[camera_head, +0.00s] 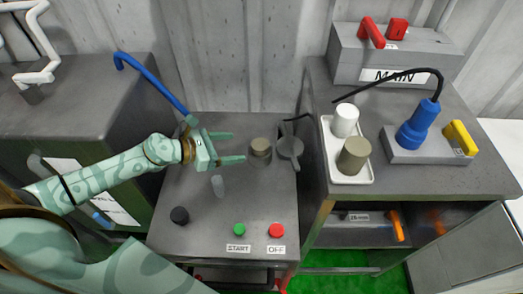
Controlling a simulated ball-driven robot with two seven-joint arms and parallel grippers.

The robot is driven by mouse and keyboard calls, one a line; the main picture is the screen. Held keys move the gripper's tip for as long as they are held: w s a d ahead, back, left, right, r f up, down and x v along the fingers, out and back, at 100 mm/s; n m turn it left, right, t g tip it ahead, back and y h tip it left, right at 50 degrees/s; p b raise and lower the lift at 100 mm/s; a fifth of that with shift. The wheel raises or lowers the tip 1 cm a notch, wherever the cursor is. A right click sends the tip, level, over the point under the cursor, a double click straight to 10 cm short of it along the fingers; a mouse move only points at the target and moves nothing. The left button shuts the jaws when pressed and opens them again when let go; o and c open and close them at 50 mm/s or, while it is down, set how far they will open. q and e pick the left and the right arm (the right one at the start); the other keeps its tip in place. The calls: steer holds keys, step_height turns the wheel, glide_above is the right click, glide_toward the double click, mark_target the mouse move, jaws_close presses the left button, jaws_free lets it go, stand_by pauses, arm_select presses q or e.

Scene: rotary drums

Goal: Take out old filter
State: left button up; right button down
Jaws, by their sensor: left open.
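A brownish cylinder (260,147), which looks like the old filter, stands in the top of the middle grey console (205,222). A round grey cap with a handle (290,148) is just right of it. My left gripper (237,147) is open and empty, with its two fingers pointing right toward the brownish cylinder. The fingertips are just left of the cylinder, and I cannot tell whether they touch it. A white cylinder (345,119) and an olive-brown cylinder (353,156) stand on a white tray (332,158) to the right. My right gripper is out of view.
The console carries a black knob (180,215), a green START button (239,229) and a red OFF button (276,230). A blue lever (150,80) rises behind my left arm. A blue plug (419,124) with a black cable and a yellow switch (460,138) are right of the tray.

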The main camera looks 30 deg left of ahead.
mark_target(258, 145)
arm_select(q)
steer(key=b+x, duration=0.1)
steer(key=x, duration=0.8)
steer(key=shift+w+a+f, duration=0.1)
steer(key=shift+f, duration=0.1)
steer(key=shift+c, duration=0.3)
steer(key=c, duration=1)
